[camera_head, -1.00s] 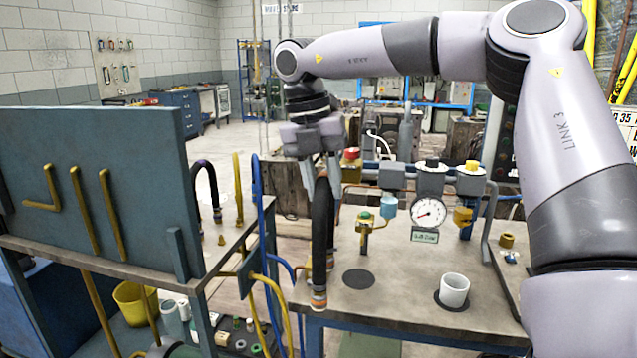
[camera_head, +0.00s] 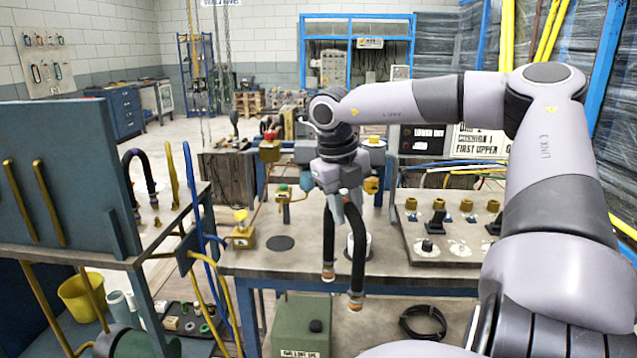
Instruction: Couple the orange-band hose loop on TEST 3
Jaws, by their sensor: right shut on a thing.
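My right gripper (camera_head: 343,203) is shut on the top of a black hose loop (camera_head: 357,240). The loop hangs with both legs pointing down, and its ends carry orange and pale bands. The loop is in front of the bench (camera_head: 305,255), its lower ends showing against the bench's front edge and below it. A sloped panel (camera_head: 420,262) with several brass fittings (camera_head: 466,206) and black knobs stands on the bench to the right of the loop. I cannot read a TEST 3 label anywhere. My left gripper is not in view.
A white cup (camera_head: 368,246) is partly hidden behind the hose. A black disc (camera_head: 280,243) lies on the bench to the left. Another dark hose loop (camera_head: 139,153) stands on the left bench. A green box (camera_head: 300,322) and a coiled hose (camera_head: 423,322) are below.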

